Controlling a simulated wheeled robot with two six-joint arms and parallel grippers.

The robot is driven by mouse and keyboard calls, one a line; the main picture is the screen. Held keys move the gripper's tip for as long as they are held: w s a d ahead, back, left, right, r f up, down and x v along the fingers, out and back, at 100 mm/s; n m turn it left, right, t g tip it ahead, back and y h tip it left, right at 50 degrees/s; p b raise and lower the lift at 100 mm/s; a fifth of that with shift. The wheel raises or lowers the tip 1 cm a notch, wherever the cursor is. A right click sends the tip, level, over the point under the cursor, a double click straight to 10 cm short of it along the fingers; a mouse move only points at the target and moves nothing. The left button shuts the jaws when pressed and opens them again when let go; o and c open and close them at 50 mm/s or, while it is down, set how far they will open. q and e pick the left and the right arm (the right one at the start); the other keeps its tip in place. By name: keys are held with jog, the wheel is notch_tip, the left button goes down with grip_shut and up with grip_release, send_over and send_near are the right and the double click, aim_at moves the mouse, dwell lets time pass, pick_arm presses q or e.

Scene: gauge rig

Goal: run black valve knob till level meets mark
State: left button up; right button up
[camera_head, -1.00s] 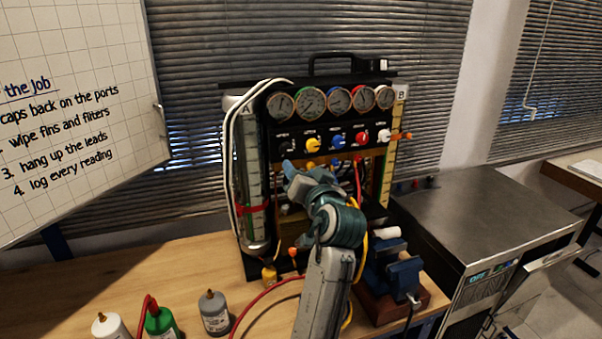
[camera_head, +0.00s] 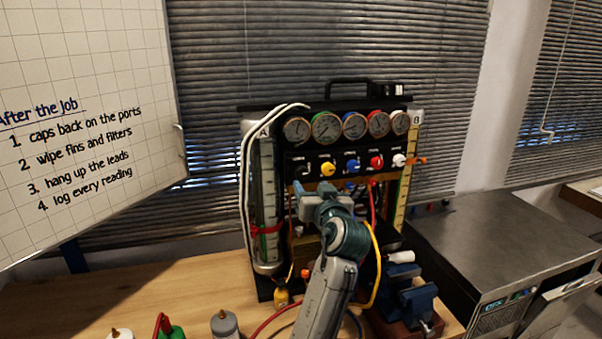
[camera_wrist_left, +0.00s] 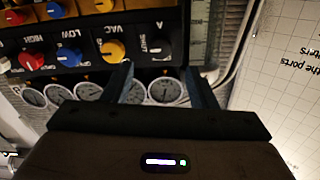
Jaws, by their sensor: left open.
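The black valve knob (camera_head: 303,170) is the leftmost in the row of knobs on the rig panel. In the left wrist view, which shows the panel upside down, the black knob (camera_wrist_left: 158,46) has a white pointer line. My left gripper (camera_head: 309,188) is open, just below and in front of the black knob. In the wrist view its two fingers are apart and empty, with the knob beyond the gap between them. Sight tube A (camera_head: 267,190) stands left of the panel, with a red band (camera_head: 267,229) low on it. I cannot make out the liquid level. My right gripper is out of view.
Yellow (camera_head: 328,169), blue (camera_head: 352,166), red (camera_head: 376,161) and white (camera_head: 398,160) knobs sit close to the right. Gauges (camera_head: 354,125) line the top. Hoses hang below the panel. A blue vice (camera_head: 412,297) and several bottles (camera_head: 224,324) are on the bench.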

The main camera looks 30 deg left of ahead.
aim_at(302, 173)
pick_arm(q)
jog(key=p+x, duration=0.3)
jog(key=x, duration=0.4)
jog(key=shift+w+a+r, duration=0.1)
jog(key=shift+a+r, duration=0.05)
jog(key=shift+a, duration=0.15)
jog(key=shift+w+a+p, duration=0.3)
jog(key=shift+w+a, duration=0.1)
jog(key=shift+f, duration=0.2)
jog(key=c, duration=1)
jog(key=shift+o, duration=0.2)
jog(key=n+b, duration=0.1)
jog(key=b, duration=0.2)
jog(key=n+b, duration=0.2)
jog(key=b, duration=0.2)
jog(key=n+b, duration=0.1)
jog(key=b, duration=0.3)
jog(key=shift+f+n, duration=0.25)
jog(key=shift+n, duration=0.05)
jog(key=shift+r+n+b, duration=0.25)
jog(key=shift+n+b, duration=0.05)
jog(key=shift+b, duration=0.05)
